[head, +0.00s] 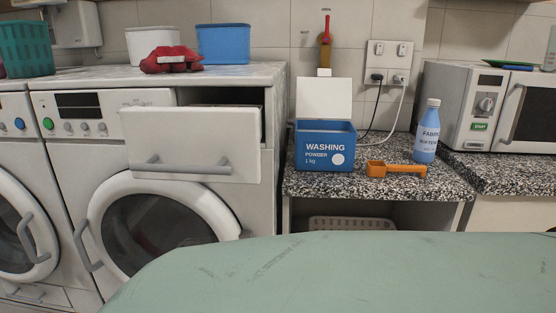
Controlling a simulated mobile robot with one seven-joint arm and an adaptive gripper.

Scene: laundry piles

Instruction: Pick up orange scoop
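The orange scoop (396,170) lies on the speckled counter (350,186), near its front edge. Its square cup is at the left and its handle points right. It lies in front and to the right of the blue washing powder box (325,146), whose white lid stands open. The blue fabric softener bottle (427,131) stands upright just behind the scoop's handle. My gripper is not in this view.
Left are washing machines, one with a pulled-out drawer (193,145). On top sit red cloth (171,60), a blue tub (223,43) and a green basket (25,48). A microwave (470,105) stands right. A green padded surface (340,275) fills the foreground. Cables hang behind the box.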

